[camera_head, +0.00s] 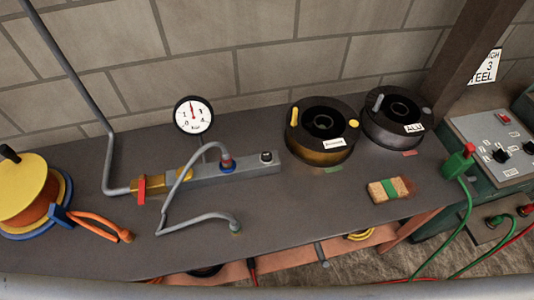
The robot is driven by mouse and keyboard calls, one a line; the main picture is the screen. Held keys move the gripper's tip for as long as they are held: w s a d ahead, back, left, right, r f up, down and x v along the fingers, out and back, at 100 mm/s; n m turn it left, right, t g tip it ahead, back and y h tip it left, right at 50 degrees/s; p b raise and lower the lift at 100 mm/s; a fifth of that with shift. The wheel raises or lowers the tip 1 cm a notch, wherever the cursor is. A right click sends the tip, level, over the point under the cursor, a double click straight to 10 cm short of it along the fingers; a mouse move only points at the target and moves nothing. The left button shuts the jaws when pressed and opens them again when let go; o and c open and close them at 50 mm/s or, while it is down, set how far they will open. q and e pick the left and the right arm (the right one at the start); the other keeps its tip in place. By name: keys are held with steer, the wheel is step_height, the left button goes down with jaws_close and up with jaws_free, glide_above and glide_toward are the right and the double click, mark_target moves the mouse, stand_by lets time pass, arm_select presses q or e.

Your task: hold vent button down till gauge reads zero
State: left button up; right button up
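A round white gauge (194,115) with a black rim stands on a thin stem above the bench, against the block wall. Its red needle points nearly straight up; the dial's figures are too small to read surely. Below it a long grey manifold block (245,173) lies on the bench. A small dark-topped button (266,157) stands up near its right end, and looks like the vent button. Nothing touches it. A blue and red fitting (227,162) with a grey hose sits left of the button. Neither of my grippers is in view.
A red-handled valve (141,189) joins a grey pipe at the block's left end. Two wire spools (322,137) (397,118) stand right of the block. An orange-yellow reel (25,190) is at far left, a brush (390,189) at right. The bench front (300,230) is mostly clear.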

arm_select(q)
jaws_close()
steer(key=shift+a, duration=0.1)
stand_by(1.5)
